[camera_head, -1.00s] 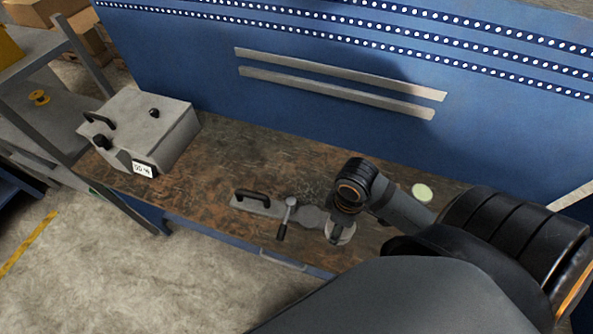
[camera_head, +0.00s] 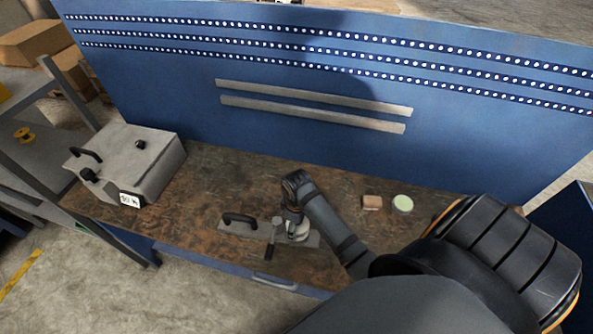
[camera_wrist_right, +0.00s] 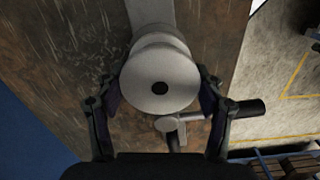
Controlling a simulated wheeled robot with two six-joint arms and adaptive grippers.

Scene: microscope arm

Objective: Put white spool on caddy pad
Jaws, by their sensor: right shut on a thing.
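The white spool (camera_wrist_right: 160,82) sits between the two fingers of my right gripper (camera_wrist_right: 158,98) in the right wrist view, its round flange and dark centre hole facing the camera. In the head view the right gripper (camera_head: 294,217) holds the spool (camera_head: 299,233) at the right part of the flat grey caddy (camera_head: 249,231). The caddy has a black handle (camera_head: 240,218) at its left and a lever with a dark grip (camera_head: 272,240) just left of the spool. The spool covers the pad area; I cannot tell whether it touches the caddy. My left gripper is out of view.
A grey box (camera_head: 130,165) with a display stands at the bench's left end. A tan block (camera_head: 371,202) and a pale round disc (camera_head: 403,203) lie right of my arm. A blue panel (camera_head: 300,130) rises behind.

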